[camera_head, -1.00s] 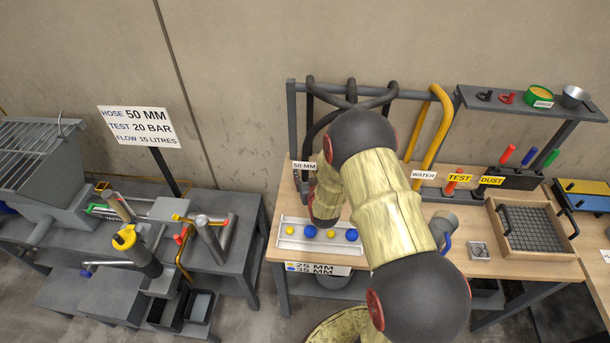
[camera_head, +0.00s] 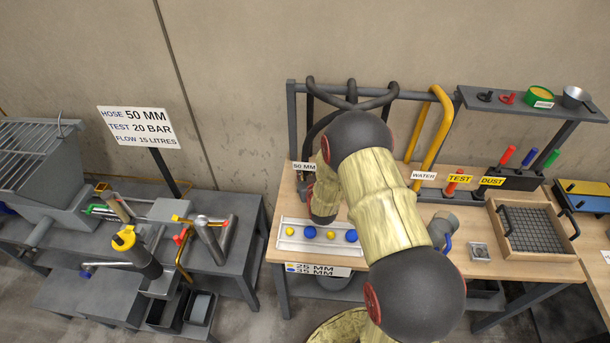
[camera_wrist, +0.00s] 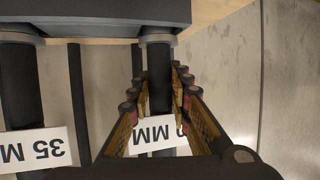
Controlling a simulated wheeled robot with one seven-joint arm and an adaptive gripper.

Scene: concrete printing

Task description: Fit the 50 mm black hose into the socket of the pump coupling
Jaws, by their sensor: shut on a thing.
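In the wrist view my gripper (camera_wrist: 159,82) is closed around a vertical black hose (camera_wrist: 157,62), just below a grey collar. A white label partly hidden by the fingers reads "0 MM" upside down. In the head view my arm hides my gripper and most of this hose, near the 50 MM tag (camera_head: 304,167) on the hose rack (camera_head: 292,120). The pump bench (camera_head: 240,235) stands at the left, with a yellow-topped dark cylinder and metal pipes on it. I cannot tell which part is the coupling socket.
Another hose (camera_wrist: 18,85) with a 35 MM label (camera_wrist: 35,150) hangs beside the held one. A tray (camera_head: 288,243) with blue and yellow balls lies on the wooden bench. A gap separates the two benches.

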